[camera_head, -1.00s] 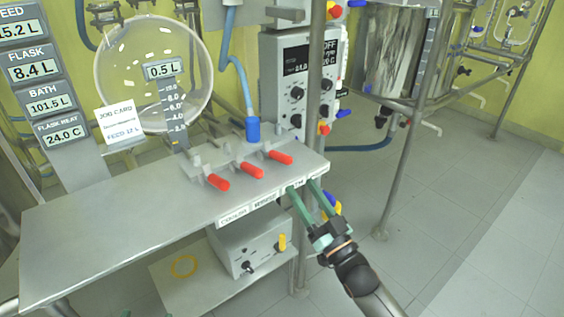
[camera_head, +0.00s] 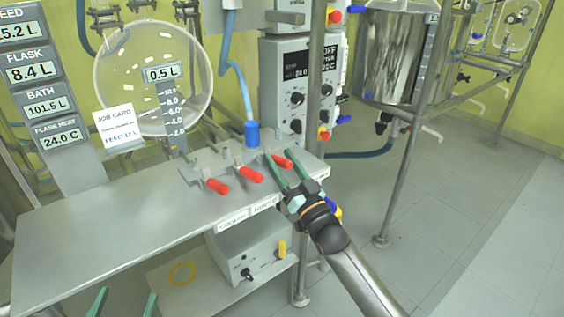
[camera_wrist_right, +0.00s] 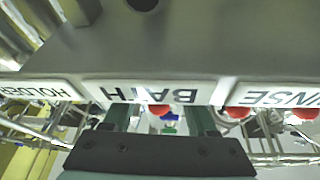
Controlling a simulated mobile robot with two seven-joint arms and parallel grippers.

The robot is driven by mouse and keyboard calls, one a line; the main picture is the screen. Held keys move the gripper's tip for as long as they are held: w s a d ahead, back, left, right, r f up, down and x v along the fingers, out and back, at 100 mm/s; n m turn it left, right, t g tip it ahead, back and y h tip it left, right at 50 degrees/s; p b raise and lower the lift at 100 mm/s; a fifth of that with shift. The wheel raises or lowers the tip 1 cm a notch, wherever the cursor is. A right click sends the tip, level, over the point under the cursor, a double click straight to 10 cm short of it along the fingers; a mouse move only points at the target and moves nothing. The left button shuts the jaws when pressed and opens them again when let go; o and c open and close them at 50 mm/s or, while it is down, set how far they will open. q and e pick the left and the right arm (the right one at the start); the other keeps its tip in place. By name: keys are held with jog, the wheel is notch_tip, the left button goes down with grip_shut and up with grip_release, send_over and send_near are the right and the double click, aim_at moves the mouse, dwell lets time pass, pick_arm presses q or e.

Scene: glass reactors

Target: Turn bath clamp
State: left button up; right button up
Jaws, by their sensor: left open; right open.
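Three clamps with red handles stand in a row on a grey plate on the bench. The rightmost red handle (camera_head: 282,161) is by the bench's right end. My right gripper (camera_head: 283,157) is open, its green fingers reaching over the bench edge on both sides of this handle; contact cannot be told. In the right wrist view a label reading BATH (camera_wrist_right: 150,93) is upside down in front of the fingers (camera_wrist_right: 160,118), and a red tip (camera_wrist_right: 160,110) shows between them. My left gripper (camera_head: 124,302) is open and empty at the lower left, in front of the bench.
The middle (camera_head: 248,174) and left (camera_head: 217,186) red handles are close to my right gripper. A blue hose fitting (camera_head: 252,134) rises behind the clamps. A grey box (camera_head: 248,256) sits on the lower shelf.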

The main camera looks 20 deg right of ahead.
grip_shut()
dwell(1.3)
